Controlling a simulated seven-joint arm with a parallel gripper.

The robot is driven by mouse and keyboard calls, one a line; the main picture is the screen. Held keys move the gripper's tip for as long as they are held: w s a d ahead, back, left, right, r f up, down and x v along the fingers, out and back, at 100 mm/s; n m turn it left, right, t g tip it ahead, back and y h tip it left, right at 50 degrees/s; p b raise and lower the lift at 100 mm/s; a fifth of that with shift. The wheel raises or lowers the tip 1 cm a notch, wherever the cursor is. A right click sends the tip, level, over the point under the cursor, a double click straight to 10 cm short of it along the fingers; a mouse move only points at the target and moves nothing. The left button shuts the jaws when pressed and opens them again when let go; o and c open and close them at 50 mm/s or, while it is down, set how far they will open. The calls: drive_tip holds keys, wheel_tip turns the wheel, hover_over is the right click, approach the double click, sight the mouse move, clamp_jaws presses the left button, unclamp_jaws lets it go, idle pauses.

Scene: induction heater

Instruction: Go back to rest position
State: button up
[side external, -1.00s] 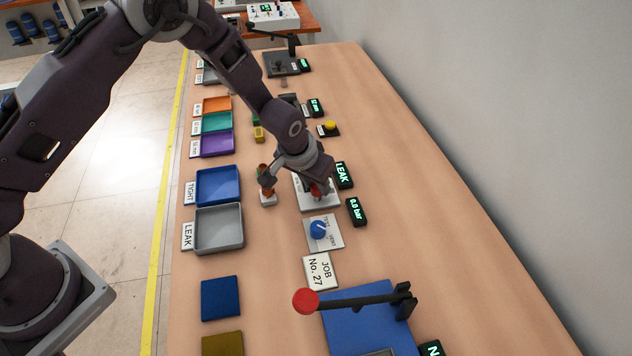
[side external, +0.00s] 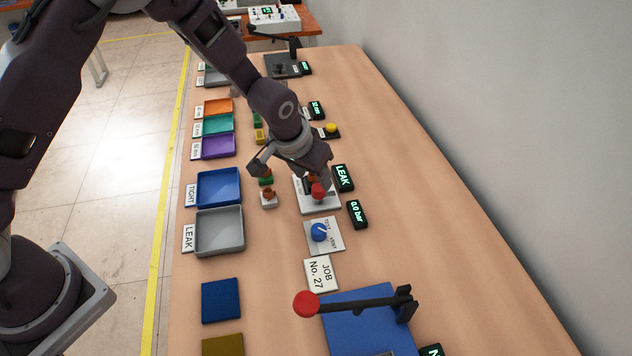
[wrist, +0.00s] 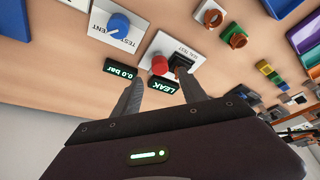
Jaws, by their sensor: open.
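My gripper (side external: 288,168) is open and empty above the seal test stand (side external: 321,204), a white plate with a red knob (side external: 318,190). In the wrist view the gripper fingers (wrist: 160,74) are spread apart, and the red knob (wrist: 160,63) shows between and beyond them. One finger overlaps the dark fixture on the stand, and I cannot tell the gap in height. The display beside the stand reads LEAK (side external: 343,177).
A blue tray (side external: 219,187) labelled TIGHT and a grey tray (side external: 219,231) labelled LEAK lie further left. A blue dial (side external: 319,232) and a red-ended lever (side external: 306,302) are nearer. The table's right side is clear.

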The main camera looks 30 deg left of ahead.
drive_tip(key=shift+v, duration=0.8)
drive_tip(key=shift+r, duration=0.1)
drive_tip(key=s+a+r, duration=0.3)
drive_tip(key=s+r, duration=0.3)
drive_tip(key=r, duration=0.3)
drive_tip(key=s+a+r, duration=0.3)
drive_tip(key=s+r, duration=0.2)
drive_tip(key=r, duration=0.4)
drive_tip(key=s+a+r, duration=0.2)
drive_tip(key=s, duration=0.8)
drive_tip(key=s+a+r+t, duration=0.1)
drive_tip(key=s+a+r, duration=0.1)
drive_tip(key=s, duration=0.8)
drive_tip(key=shift+a, duration=0.45)
